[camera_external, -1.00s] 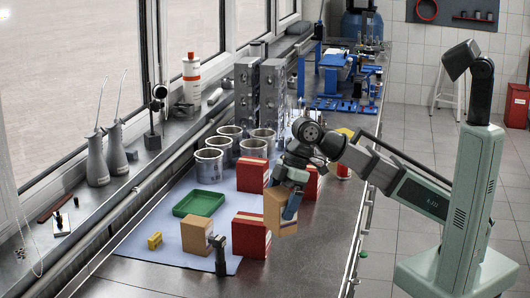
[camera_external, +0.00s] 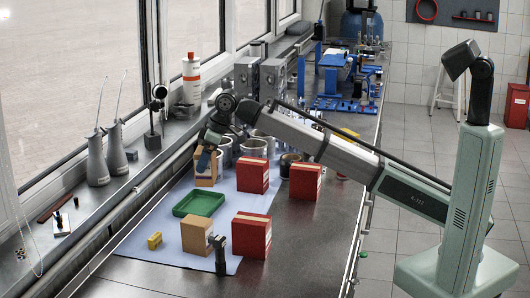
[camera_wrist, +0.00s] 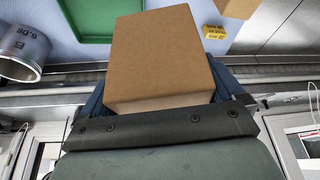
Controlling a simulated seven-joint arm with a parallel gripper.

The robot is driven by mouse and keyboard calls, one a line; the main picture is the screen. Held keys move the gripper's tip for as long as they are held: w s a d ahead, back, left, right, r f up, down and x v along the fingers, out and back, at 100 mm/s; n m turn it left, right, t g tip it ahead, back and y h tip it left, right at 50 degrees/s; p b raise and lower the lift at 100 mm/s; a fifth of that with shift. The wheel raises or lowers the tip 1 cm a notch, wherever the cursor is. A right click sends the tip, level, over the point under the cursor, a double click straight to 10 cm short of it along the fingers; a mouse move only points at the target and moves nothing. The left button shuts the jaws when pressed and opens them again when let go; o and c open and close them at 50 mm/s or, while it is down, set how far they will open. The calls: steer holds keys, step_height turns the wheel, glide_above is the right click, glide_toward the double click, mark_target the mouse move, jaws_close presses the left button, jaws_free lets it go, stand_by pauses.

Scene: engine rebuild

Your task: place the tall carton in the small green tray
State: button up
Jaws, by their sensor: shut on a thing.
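My gripper (camera_external: 207,158) is shut on a plain tan carton (camera_external: 206,170). In the outside view the carton appears just behind the small green tray (camera_external: 199,203), near the window side. I cannot tell how high it is above the blue mat. In the wrist view the held carton (camera_wrist: 158,55) fills the middle between my fingers, and part of the green tray (camera_wrist: 85,20) shows at the upper left. The tray looks empty. A second tan carton (camera_external: 196,236) stands in front of the tray.
Red cartons (camera_external: 252,175) (camera_external: 305,181) (camera_external: 251,235) stand to the right of the tray. Metal cylinders (camera_external: 225,152) stand close behind the held carton. A small yellow block (camera_external: 155,240) and a dark upright fitting (camera_external: 219,253) are near the front. The bench's right front is clear.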

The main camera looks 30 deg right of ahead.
steer(key=w+d+m, duration=0.2)
steer(key=w, duration=1.1)
steer(key=shift+t, duration=0.4)
steer(key=shift+w+d+f, duration=0.1)
steer(key=shift+w+f, duration=0.05)
steer(key=shift+f, duration=7.8)
steer(key=shift+f, duration=0.15)
steer(key=o, duration=1)
steer(key=v, duration=1.2)
steer(key=shift+r, duration=0.25)
